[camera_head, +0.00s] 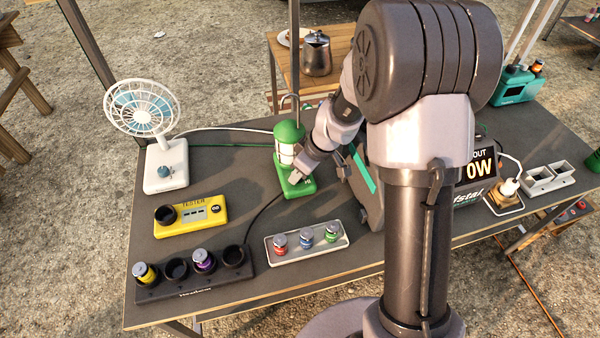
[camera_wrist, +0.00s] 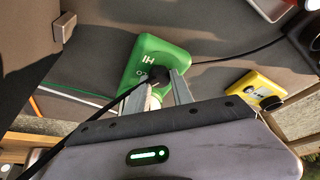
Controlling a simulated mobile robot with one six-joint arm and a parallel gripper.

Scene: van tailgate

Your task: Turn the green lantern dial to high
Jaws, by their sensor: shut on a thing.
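The green lantern (camera_head: 288,136) stands upright on the grey table, with a clear-white globe and a green base. In the wrist view its green base (camera_wrist: 172,50) shows the white marks HI and LO. A dark round dial (camera_wrist: 160,73) sits on the base near these marks. My gripper (camera_head: 298,177) reaches down to the front of the base from the right. In the wrist view its two fingertips (camera_wrist: 160,84) are shut on the dial, one on each side. I cannot tell which mark the dial points to.
A white fan (camera_head: 172,165) stands left of the lantern. A yellow tester (camera_head: 191,214), a dark battery holder (camera_head: 193,274) and a pale tray (camera_head: 306,243) with small cells lie in front. A dark power unit (camera_head: 368,200) is close on the right. Cables cross the table.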

